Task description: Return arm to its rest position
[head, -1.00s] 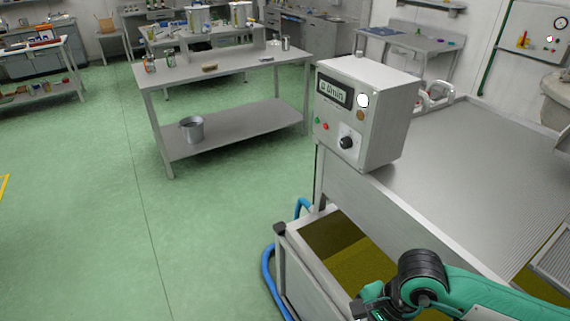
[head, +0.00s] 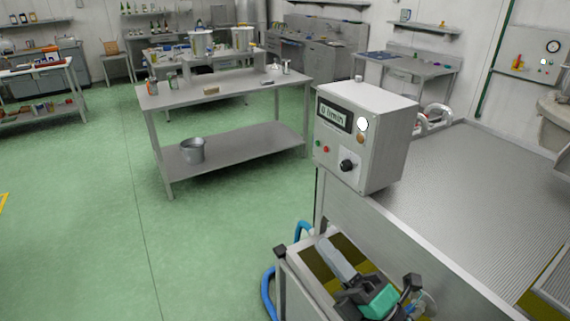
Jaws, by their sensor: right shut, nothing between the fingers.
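My right gripper (head: 333,256) is low in the head view, right of centre, over the open bin (head: 290,268) with yellow-green contents. Its grey fingers are shut with nothing between them and point up and away. The teal and black wrist part of my right arm shows just behind it, at the bottom of the picture. Whether the gripper touches the bin cannot be told. My left gripper is not in view.
A control box (head: 365,135) with a display and knob stands on the ribbed metal machine (head: 470,190). A blue hose (head: 268,290) runs beside the bin. A steel table (head: 230,90) with a bucket (head: 193,150) on its shelf stands further back. The green floor at left is clear.

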